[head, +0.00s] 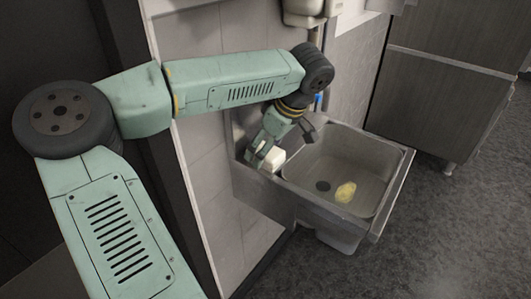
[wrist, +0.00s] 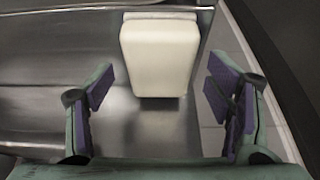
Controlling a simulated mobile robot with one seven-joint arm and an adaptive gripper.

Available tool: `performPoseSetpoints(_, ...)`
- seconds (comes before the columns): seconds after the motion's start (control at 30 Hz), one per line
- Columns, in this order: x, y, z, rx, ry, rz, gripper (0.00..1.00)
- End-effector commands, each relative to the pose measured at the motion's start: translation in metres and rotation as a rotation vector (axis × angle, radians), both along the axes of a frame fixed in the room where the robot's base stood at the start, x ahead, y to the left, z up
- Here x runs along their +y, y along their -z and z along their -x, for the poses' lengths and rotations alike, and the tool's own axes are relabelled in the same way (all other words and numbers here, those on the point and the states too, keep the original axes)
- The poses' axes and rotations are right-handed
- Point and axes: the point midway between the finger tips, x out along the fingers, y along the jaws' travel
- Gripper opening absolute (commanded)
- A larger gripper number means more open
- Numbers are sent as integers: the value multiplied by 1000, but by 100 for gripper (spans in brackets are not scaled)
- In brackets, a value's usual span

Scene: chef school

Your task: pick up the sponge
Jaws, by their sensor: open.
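A cream-white block with rounded edges (head: 275,159) sits at the left end of the metal sink, by my gripper. In the wrist view the cream block (wrist: 160,52) lies ahead, between the lines of the two fingers, with a clear gap on each side. A lumpy yellow piece (head: 346,192) lies in the basin near the drain. I cannot tell for certain which of the two is the sponge. My gripper (wrist: 159,90) is open and empty, pointing down at the sink's left ledge. In the head view its fingers are partly hidden.
The steel sink (head: 390,199) has raised rims around its basin. A tiled wall (head: 209,150) stands close on the left and behind. A wall dispenser (head: 303,8) and pipe are above. A dark cabinet (head: 435,85) stands at right; the grey floor in front is free.

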Motion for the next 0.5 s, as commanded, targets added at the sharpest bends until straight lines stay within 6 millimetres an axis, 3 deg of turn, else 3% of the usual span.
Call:
performPoseSetpoints(0.1,0,0,0,0,0,0,72)
performPoseSetpoints(0.5,0,0,0,1,0,1,45)
